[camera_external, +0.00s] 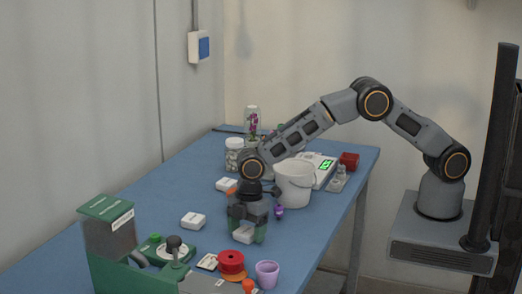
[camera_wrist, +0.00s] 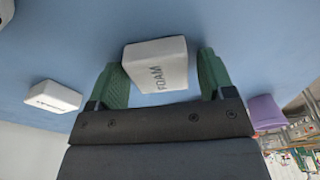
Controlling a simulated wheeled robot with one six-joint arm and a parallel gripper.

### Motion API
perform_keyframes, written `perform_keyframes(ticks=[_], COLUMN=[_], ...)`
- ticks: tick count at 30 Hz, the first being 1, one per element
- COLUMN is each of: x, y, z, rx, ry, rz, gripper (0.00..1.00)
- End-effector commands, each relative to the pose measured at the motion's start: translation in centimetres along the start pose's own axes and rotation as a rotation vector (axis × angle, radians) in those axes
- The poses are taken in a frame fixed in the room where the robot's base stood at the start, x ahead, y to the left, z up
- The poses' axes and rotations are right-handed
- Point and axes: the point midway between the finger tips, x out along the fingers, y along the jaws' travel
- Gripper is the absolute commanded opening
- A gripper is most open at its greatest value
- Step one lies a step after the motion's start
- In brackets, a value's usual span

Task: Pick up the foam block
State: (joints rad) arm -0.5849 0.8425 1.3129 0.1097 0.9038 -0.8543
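The foam block (camera_wrist: 157,66) is a white block with rounded edges and the word FOAM on its face. In the wrist view it lies between the two green fingers of my gripper (camera_wrist: 162,75). The left finger is very close to it or touching, and a narrow gap shows at the right finger. In the external view my gripper (camera_external: 247,228) points down at the blue table, and the foam block (camera_external: 243,235) shows low between its fingers. My gripper is open around the block.
A similar white block (camera_external: 193,220) lies to the left, another (camera_external: 226,184) behind. A white bucket (camera_external: 294,184) stands behind right of my gripper. A red spool (camera_external: 231,262), a purple cup (camera_external: 267,274) and a green-and-grey station (camera_external: 110,250) are in front. The blue table (camera_external: 310,232) is clear to the right.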

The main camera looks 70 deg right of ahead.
Motion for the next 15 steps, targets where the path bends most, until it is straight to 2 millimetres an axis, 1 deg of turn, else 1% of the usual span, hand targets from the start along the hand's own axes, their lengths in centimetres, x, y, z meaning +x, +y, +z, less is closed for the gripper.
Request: perform_keyframes(ticks=[1, 2, 13, 15], x=[-0.02, -0.02, -0.04, -0.04], y=[0.01, 0.01, 0.01, 0.01], z=[0.0, 0.0, 0.0, 0.0], rx=[0.0, 0.0, 0.0, 0.0], ry=[0.0, 0.0, 0.0, 0.0], rz=[0.0, 0.0, 0.0, 0.0], gripper=[0.7, 0.68, 0.32, 0.32])
